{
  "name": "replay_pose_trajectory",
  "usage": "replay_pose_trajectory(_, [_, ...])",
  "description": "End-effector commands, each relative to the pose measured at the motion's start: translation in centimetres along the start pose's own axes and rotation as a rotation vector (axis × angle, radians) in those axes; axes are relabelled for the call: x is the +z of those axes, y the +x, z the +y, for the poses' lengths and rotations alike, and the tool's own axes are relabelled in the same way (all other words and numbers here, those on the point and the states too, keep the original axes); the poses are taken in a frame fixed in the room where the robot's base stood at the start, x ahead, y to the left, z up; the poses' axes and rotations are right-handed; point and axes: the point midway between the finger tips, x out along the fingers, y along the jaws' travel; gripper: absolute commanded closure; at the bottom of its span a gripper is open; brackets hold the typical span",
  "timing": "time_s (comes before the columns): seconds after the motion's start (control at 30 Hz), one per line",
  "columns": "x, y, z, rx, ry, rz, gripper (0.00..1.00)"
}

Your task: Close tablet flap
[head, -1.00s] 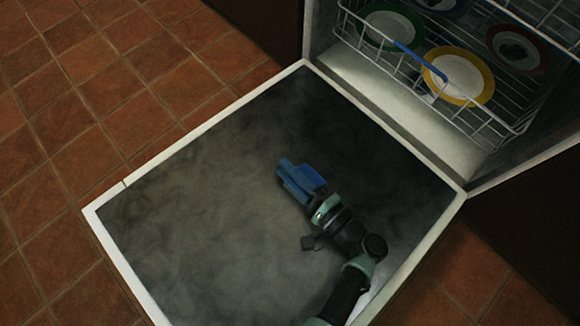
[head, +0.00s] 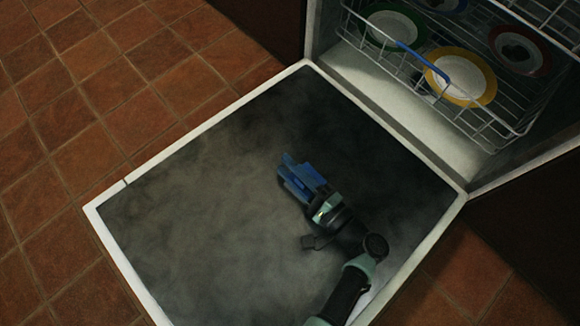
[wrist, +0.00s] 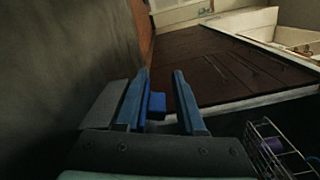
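The open door (head: 190,215) lies flat with its dark inner face up, and no tablet flap can be clearly made out on it. My gripper (head: 287,170) is over the middle of this face, its blue fingers pointing to the upper left. In the wrist view my gripper (wrist: 162,72) has its two fingers apart. A brighter blue piece (wrist: 157,104) shows between them, nearer the left finger; I cannot tell whether it is the flap or whether it touches the finger. The gripper hides part of the door below it.
The dishwasher rack (head: 480,125) at the upper right holds several plates, including a yellow-rimmed one (head: 478,77), and has a blue handle (head: 420,60). Pale raised edges (head: 205,130) frame the door. Tiled floor (head: 100,100) is clear at the left.

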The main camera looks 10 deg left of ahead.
Motion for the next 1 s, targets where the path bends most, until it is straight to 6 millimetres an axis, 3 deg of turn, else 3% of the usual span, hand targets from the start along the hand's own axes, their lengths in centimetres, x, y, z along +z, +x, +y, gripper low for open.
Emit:
replay_pose_trajectory(0.27, [0.2, 0.0, 0.6, 0.010, 0.012, -0.003, 0.50])
replay_pose_trajectory(0.47, [0.2, 0.0, 0.0, 0.010, 0.092, -0.003, 0.50])
replay_pose_trajectory(1.0, [-2.0, 0.0, -3.2, 0.006, 0.672, 0.000, 0.50])
